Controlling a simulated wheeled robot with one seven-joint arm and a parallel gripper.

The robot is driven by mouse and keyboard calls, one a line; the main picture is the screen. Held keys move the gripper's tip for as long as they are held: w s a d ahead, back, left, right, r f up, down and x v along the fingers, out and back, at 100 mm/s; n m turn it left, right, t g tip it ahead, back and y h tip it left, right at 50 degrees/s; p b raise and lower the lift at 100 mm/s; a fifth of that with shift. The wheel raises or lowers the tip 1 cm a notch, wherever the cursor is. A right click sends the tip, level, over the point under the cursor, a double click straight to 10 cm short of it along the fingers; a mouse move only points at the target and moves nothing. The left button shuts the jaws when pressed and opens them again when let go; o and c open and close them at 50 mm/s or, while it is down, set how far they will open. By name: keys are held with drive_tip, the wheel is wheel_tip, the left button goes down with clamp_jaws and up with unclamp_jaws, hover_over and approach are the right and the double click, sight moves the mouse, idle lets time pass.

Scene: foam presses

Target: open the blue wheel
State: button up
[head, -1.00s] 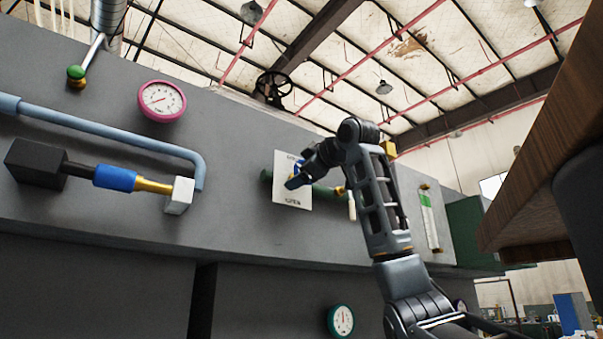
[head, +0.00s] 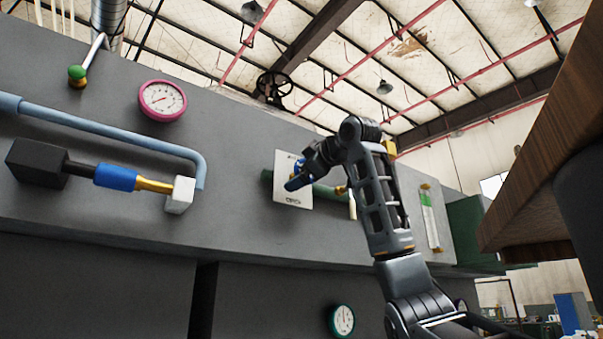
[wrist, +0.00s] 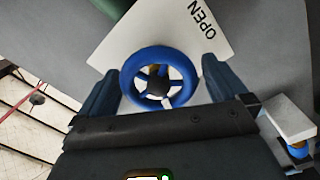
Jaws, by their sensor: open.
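The blue wheel (wrist: 159,79) with its spokes and dark hub shows in the wrist view, in front of a white plate (wrist: 165,27) that reads OPEN. My gripper (wrist: 159,82) is open, with one dark finger on each side of the wheel's rim. Whether either finger touches the rim I cannot tell. In the head view my gripper (head: 297,176) is at the white plate (head: 293,195) on the grey panel, and the wheel is mostly hidden there behind my gripper and arm.
A green pipe (head: 330,192) runs behind the plate. On the left are a blue pipe (head: 110,133), a blue-and-brass fitting (head: 116,177) with a white block (head: 180,195), and a pink gauge (head: 162,100). A wooden edge (head: 535,150) overhangs at right.

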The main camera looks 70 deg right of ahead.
drive_tip(key=b+v, duration=0.2)
drive_tip(key=v, duration=0.5)
drive_tip(key=shift+a, duration=0.15)
drive_tip(key=shift+s, duration=0.15)
